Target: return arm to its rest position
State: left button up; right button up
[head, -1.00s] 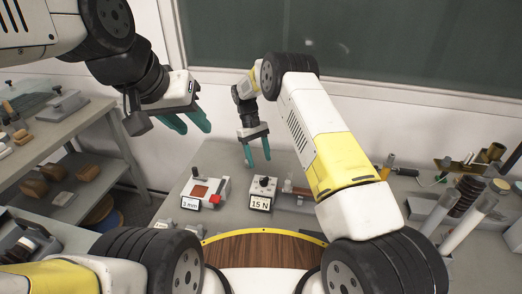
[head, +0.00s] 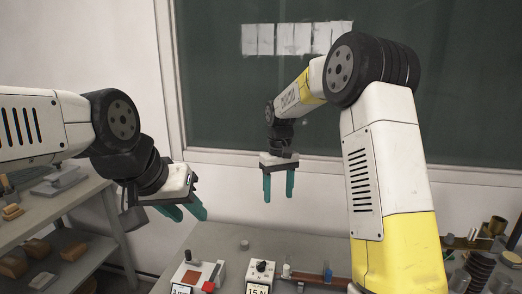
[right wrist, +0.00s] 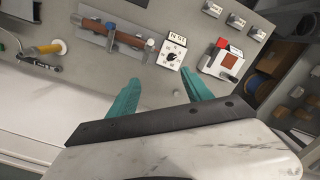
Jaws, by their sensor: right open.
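My right gripper (head: 279,185) hangs fingers-down above the back of the grey table in the head view, in front of the wall below the green board. Its teal fingers are apart and empty. In the right wrist view, the right gripper (right wrist: 158,92) also shows spread fingers with nothing between them. My left gripper (head: 186,213) is at the left in the head view, its teal fingers apart with nothing seen between them. Its tips point down and to the right, above the table's left side.
On the table (head: 222,240) stand a white device with a red button (head: 200,275), a dial box marked 15 N (head: 260,275) and a fixture with a brown bar (head: 310,278). A shelf (head: 60,200) with brown pieces stands left. Tools and cylinders (head: 480,255) crowd the right.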

jog(key=s+d+r+m+t+y, duration=0.25)
jog(key=s+d+r, duration=0.35)
jog(key=s+r, duration=0.6)
jog(key=s+d+m+t, duration=0.1)
jog(key=s+t, duration=0.3)
jog(key=s, duration=1.1)
jog(key=shift+d+f, duration=0.2)
jog(key=shift+d, duration=0.7)
jog(key=shift+m, duration=0.25)
